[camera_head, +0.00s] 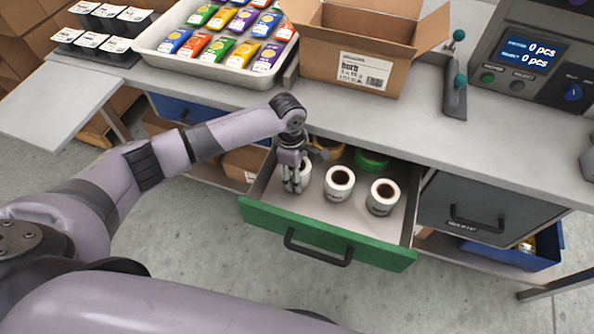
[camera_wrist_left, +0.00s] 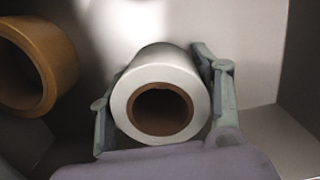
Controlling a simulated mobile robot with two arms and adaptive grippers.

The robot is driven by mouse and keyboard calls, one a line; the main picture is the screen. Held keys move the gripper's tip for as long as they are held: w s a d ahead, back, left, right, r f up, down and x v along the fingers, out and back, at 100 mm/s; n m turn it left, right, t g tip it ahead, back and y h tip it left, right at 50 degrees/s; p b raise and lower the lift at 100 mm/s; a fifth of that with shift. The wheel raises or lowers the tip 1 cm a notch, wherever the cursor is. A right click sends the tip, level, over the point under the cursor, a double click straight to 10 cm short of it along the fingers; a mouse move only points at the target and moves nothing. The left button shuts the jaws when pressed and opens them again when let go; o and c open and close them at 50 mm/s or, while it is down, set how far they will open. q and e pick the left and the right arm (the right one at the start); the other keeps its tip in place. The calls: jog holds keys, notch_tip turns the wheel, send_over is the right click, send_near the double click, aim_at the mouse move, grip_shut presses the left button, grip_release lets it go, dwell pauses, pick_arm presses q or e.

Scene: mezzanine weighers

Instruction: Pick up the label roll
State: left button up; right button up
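My left gripper (camera_head: 293,183) reaches down into the open drawer at a white label roll (camera_head: 304,172), which it partly hides in the head view. In the left wrist view this label roll (camera_wrist_left: 161,100) stands upright with its brown core facing me. The fingers of my left gripper (camera_wrist_left: 160,92) lie along its two sides, very close. I cannot tell whether both press on it. Two more white label rolls stand to the right in the drawer, a middle one (camera_head: 339,183) and a right one (camera_head: 382,197). My right gripper is not in view.
The green-fronted drawer (camera_head: 285,229) is pulled out, its walls close around the gripper. A green tape roll (camera_head: 371,159) and a tan tape roll (camera_wrist_left: 30,65) lie inside. On the bench (camera_head: 225,92) above stand a cardboard box (camera_head: 349,70), a tray of packets (camera_head: 178,66) and a weigher (camera_head: 540,60).

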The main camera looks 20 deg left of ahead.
pick_arm(q)
jog(key=c, duration=0.7)
